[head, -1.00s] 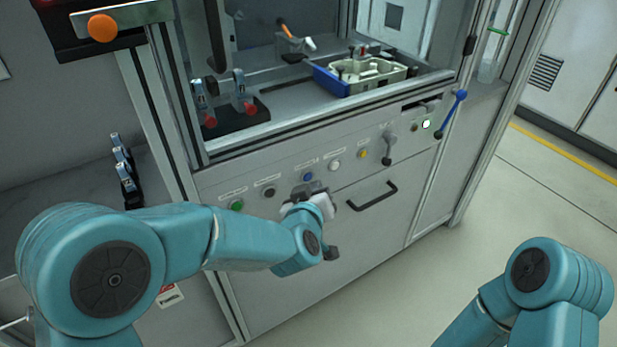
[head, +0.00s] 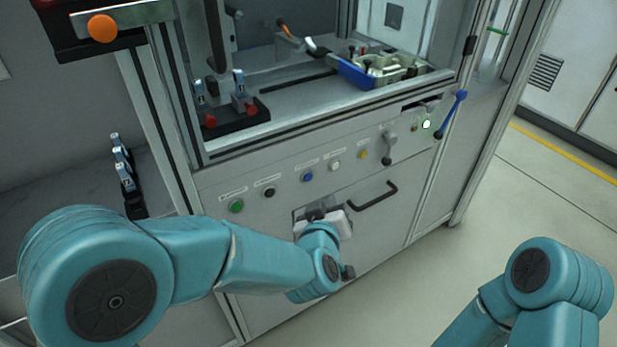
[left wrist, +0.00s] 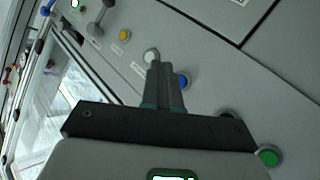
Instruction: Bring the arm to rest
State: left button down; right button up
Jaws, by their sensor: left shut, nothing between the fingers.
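My left arm reaches in from the left in the head view. My left gripper (head: 315,213) is in front of the grey machine panel, below the row of buttons, mostly hidden by its own wrist. In the left wrist view its two dark fingers (left wrist: 163,75) are together with nothing between them. They overlap the panel near the white and blue buttons in that picture; whether they touch it I cannot tell. My right arm shows at the lower right of the head view, but its gripper is out of view.
The panel carries green (head: 236,205), blue (head: 307,177), white (head: 334,166) and yellow buttons. A drawer handle (head: 372,198) sticks out right of my gripper. A blue lever (head: 451,115) is at the panel's right. Inside the machine is a blue-edged tray (head: 357,77). Open floor lies right.

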dwell(0.3)
pick_arm(q)
jog(key=s+a+f+m+g, duration=0.1)
jog(key=a+f+g, duration=0.15)
jog(key=f, duration=0.45)
jog(key=s+a+f+g, duration=0.1)
jog(key=s+a+f, duration=0.15)
jog(key=f, duration=0.35)
jog(key=s+a+f+m+g+h, duration=0.1)
jog(key=s+a+f+g, duration=0.35)
jog(key=s+f, duration=0.6)
jog(key=s+a+f+g+h, duration=0.1)
jog(key=s+a+f+g, duration=0.3)
jog(key=s+f, duration=0.6)
jog(key=s+d+r+g+p, duration=0.1)
jog(key=s+r+g+p, duration=0.1)
jog(key=r+p, duration=1.7)
jog(key=shift+s+r+p, duration=0.4)
jog(key=shift+s+r, duration=0.3)
jog(key=shift+r, duration=0.15)
jog(key=shift+f, duration=0.1)
